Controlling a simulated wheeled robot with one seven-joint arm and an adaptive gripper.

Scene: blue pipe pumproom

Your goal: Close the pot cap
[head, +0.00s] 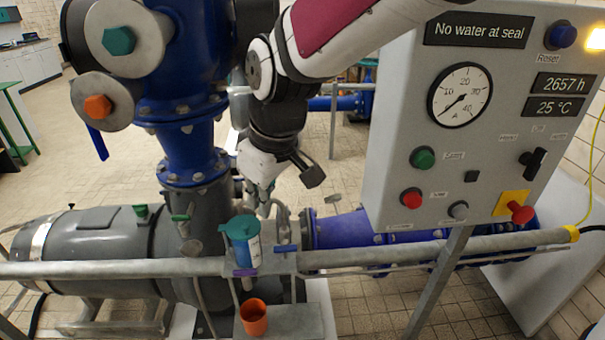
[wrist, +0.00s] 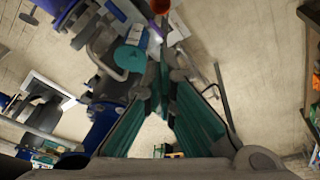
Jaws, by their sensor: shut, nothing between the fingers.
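A small pot (head: 246,252) with a blue and white body stands by the grey rail in the head view. Its teal cap (head: 240,228) is at the top; I cannot tell how far it is open. In the wrist view the round teal cap (wrist: 130,57) shows left of the fingertips, with part of the pot (wrist: 138,34) behind it. My gripper (head: 264,203) is shut and empty, above and slightly right of the cap in the head view, apart from it as far as I can see. In the wrist view its teal-padded fingers (wrist: 164,78) converge to a point.
An orange cup (head: 254,318) stands below the pot. A grey rail (head: 120,268) runs across the front. The control panel (head: 480,110) stands close on the right. Blue pipework (head: 190,130) and a grey motor (head: 90,250) are on the left. Thin curved pipes stand near my gripper.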

